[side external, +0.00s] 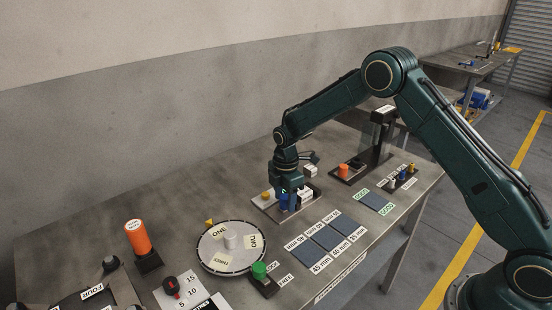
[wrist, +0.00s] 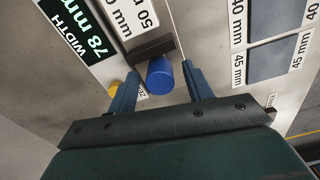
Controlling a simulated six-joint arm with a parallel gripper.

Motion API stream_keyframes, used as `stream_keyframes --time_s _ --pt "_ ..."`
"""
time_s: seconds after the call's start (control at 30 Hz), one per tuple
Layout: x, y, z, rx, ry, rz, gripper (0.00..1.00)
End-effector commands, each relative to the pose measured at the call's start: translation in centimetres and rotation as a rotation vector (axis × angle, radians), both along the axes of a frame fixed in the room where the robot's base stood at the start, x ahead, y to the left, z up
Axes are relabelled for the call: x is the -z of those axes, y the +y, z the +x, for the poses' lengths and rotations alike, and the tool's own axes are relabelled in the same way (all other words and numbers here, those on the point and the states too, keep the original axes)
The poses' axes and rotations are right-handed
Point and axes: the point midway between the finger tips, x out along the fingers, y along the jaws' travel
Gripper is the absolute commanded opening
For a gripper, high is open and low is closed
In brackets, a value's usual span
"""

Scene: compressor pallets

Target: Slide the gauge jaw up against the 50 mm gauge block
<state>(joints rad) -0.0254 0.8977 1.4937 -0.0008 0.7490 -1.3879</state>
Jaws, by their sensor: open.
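The gauge jaw is a dark bar (wrist: 140,53) with a round blue knob (wrist: 159,78) in the wrist view. My gripper (wrist: 160,74) is open, with one finger on either side of the knob. Whether the fingers touch it is unclear. A white block marked 50 mm (wrist: 128,16) lies just beyond the dark bar; I cannot tell whether they touch. A green-on-black width display (wrist: 76,32) reads 78 mm. In the side view my gripper (side external: 287,200) is low over the gauge's pale base plate (side external: 263,207), hiding much of the jaw.
A yellow button (wrist: 114,88) is close to my left finger in the wrist view. Dark blue pads (side external: 327,238) with mm labels lie to the right. A round dial table (side external: 212,256), green button (side external: 259,270) and orange cylinder (side external: 138,237) stand nearer the front left.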

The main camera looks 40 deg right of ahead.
Motion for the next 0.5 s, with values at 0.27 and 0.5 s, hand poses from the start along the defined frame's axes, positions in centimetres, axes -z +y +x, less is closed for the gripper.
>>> stream_keyframes --time_s 0.27,0.5 --pt "0.54 0.01 -0.03 0.0 0.001 0.0 0.51" --pt "0.51 0.0 -0.03 0.0 0.001 0.0 0.27"
